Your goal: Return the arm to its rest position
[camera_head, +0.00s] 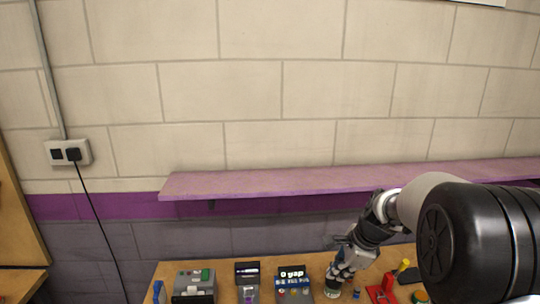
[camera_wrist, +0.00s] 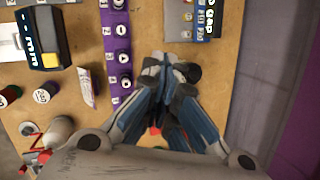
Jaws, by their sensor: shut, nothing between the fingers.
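My gripper (camera_head: 337,284) is low over the right part of the wooden table (camera_head: 228,270), at the end of my arm, which comes in from the right edge of the head view. In the wrist view my gripper (camera_wrist: 170,70) points toward the tabletop with its fingertips together and nothing visible between them. A small round greenish thing (camera_head: 332,293) shows just below the fingertips in the head view; I cannot tell whether they touch. My forearm hides part of the table's right side.
A purple strip with round dials (camera_wrist: 122,55) lies left of the fingertips, and a grey panel (camera_wrist: 187,22) lies beyond them. A grey box (camera_head: 195,281) and red parts (camera_head: 382,291) are on the table. A pink shelf (camera_head: 300,183) runs along the wall above.

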